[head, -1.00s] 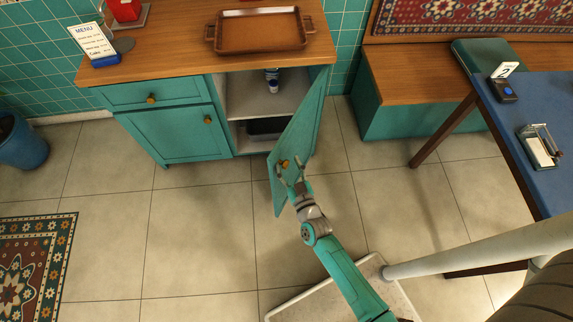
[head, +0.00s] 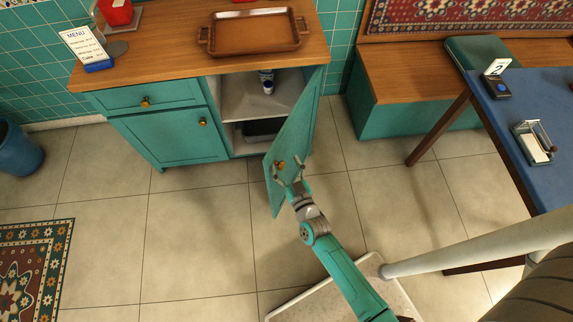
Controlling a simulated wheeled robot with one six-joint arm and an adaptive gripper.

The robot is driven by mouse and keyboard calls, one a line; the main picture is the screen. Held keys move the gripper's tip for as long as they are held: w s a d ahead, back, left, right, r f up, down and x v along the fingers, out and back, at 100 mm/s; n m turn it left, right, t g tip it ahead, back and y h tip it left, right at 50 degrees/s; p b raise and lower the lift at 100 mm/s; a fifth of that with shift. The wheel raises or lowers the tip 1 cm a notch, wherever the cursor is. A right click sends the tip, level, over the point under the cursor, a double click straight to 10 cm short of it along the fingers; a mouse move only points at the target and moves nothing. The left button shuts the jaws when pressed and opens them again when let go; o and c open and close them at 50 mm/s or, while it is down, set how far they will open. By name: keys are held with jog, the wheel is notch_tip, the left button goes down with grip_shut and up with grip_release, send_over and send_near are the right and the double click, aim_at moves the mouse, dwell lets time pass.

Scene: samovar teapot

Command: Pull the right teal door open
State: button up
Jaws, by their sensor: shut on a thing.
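The right teal door (head: 296,140) of the wooden-topped cabinet stands swung well out from the front, hinged at its right side. Its brass knob (head: 280,164) is near the free edge. My gripper (head: 287,170) is at the knob, its two thin fingers around it and shut on it. The fingers partly cover the lower door face. Behind the door, the open compartment (head: 240,99) shows a shelf with a small dark-and-white container (head: 266,80) and a dark bin (head: 262,130) below.
The left teal door (head: 168,137) and drawer (head: 148,96) are closed. A brown tray (head: 252,46) is on the countertop. A blue table (head: 545,100) and a wooden bench (head: 415,72) stand at right. The tiled floor (head: 200,220) before the cabinet is clear.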

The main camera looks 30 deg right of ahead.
jog(key=shift+s, duration=0.15)
jog(key=s+a, duration=0.1)
jog(key=s, duration=1)
jog(key=shift+s+a, duration=0.3)
jog(key=shift+s, duration=0.05)
